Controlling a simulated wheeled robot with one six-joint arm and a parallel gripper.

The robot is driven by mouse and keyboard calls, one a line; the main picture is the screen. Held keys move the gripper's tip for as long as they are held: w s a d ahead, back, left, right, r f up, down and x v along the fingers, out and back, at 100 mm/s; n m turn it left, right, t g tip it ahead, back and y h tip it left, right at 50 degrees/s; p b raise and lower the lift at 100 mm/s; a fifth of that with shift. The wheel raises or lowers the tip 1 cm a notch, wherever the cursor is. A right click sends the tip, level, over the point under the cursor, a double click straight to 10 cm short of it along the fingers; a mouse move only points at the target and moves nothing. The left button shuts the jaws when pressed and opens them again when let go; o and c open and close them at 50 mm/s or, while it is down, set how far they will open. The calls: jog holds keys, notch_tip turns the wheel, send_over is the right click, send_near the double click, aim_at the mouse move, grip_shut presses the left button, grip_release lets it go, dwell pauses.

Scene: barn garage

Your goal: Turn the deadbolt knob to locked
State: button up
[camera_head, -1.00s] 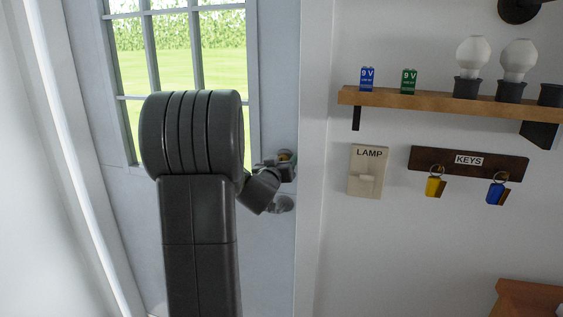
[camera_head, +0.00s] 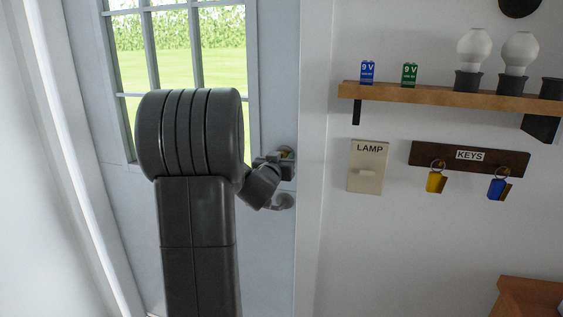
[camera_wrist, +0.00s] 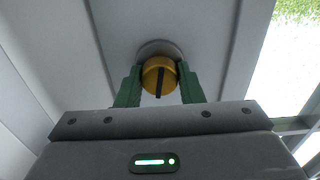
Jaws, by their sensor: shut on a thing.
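The deadbolt knob (camera_wrist: 151,77) is round and yellow, with a dark bar across its face that looks upright in the wrist view. It sits on a grey round plate on the door. My gripper (camera_wrist: 160,84) has its green fingers on either side of the knob and is shut on it. In the head view my gripper (camera_head: 274,164) is at the door's right edge and covers most of the knob. The white door (camera_head: 200,210) has a paned window.
A door handle (camera_head: 283,201) is just below my gripper. To the right are a LAMP switch plate (camera_head: 367,155), a KEYS rack (camera_head: 425,157) with two keys, and a wooden shelf (camera_head: 440,94) holding batteries and bulbs.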

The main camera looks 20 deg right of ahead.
jog(key=m+b, duration=0.2)
jog(key=m, duration=0.2)
jog(key=shift+d, duration=0.1)
jog(key=m+b, duration=0.2)
jog(key=m, duration=0.2)
jog(key=shift+f, duration=0.1)
jog(key=m+b, duration=0.2)
jog(key=m, duration=0.2)
jog(key=shift+s+m+b, duration=0.1)
jog(key=shift+m+b, duration=0.65)
jog(key=shift+m, duration=1.35)
jog(key=o, duration=1)
